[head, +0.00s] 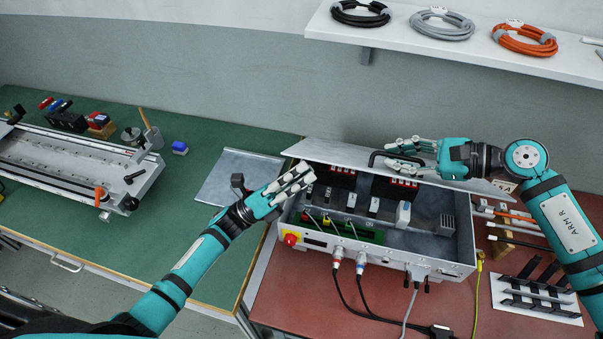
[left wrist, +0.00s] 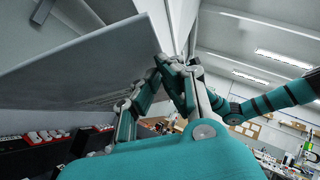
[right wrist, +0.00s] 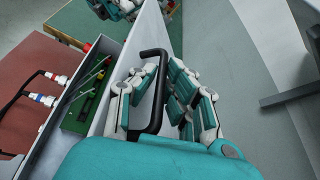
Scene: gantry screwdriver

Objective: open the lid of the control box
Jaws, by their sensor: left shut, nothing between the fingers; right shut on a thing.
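The control box (head: 376,258) stands on the red bench top, with its inside of boards, terminals and black blocks in view. Its pale grey lid (head: 320,150) is raised at the back, tilted over the rear of the box. It also shows in the left wrist view (left wrist: 85,65). My right gripper (head: 392,154) is shut on the lid's black handle (right wrist: 154,62). My left gripper (head: 303,174) is shut and empty over the box's left end, close to the lid's edge in the left wrist view; I cannot tell if they touch.
A green bench (head: 120,225) on the left holds a metal fixture (head: 75,165) and a grey plate (head: 225,180). A shelf (head: 480,55) with cable coils hangs above. Cables run from the box's front. A black-and-white rack (head: 540,298) stands to the right.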

